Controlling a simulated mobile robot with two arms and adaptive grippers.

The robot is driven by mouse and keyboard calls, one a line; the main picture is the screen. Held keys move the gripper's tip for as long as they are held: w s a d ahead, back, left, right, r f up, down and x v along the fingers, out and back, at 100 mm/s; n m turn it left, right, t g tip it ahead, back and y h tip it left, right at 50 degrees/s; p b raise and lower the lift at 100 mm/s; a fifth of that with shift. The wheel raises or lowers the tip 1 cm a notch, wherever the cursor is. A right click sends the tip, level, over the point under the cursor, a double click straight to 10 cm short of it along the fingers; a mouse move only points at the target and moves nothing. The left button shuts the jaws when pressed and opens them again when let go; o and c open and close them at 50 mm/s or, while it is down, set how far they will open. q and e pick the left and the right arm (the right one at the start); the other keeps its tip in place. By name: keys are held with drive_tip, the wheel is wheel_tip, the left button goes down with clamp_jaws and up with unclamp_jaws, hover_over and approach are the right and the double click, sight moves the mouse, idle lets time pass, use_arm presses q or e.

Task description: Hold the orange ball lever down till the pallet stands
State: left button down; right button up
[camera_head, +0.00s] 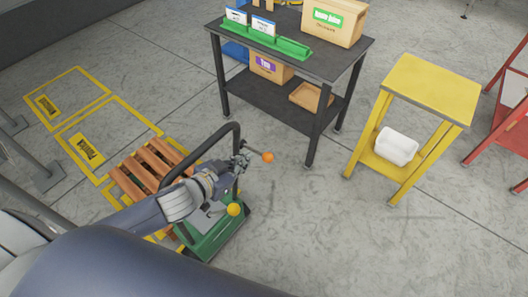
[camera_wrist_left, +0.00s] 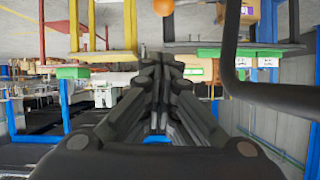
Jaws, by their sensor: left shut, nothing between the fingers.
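The orange ball (camera_head: 268,157) tops a short lever beside the black bar handle (camera_head: 232,128) of a green pallet truck (camera_head: 222,238). A second, yellow ball (camera_head: 233,209) sits lower on the truck. The orange-brown slatted pallet (camera_head: 152,166) is left of the truck, partly hidden behind my left arm. My left gripper (camera_head: 243,159) is shut and empty, just left of the orange ball; I cannot tell whether it touches the lever. In the left wrist view the orange ball (camera_wrist_left: 163,7) is at the top edge, apart from the shut fingers (camera_wrist_left: 163,70). My right gripper is out of view.
A dark two-shelf table (camera_head: 345,52) with boxes and a green rack (camera_head: 263,38) stands behind. A yellow stand (camera_head: 430,88) holds a white bin (camera_head: 396,146) at the right. Yellow floor markings (camera_head: 78,90) lie left. Floor between truck and stand is clear.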

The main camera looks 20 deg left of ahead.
use_arm(q)
drive_tip(key=shift+w+f, duration=0.1)
drive_tip(key=p, duration=0.2)
hover_over(264, 155)
drive_tip(key=s, duration=0.3)
wheel_tip(264, 155, down, 7)
drive_tip(key=shift+w+d+f, duration=0.35)
drive_tip(key=shift+f, duration=0.25)
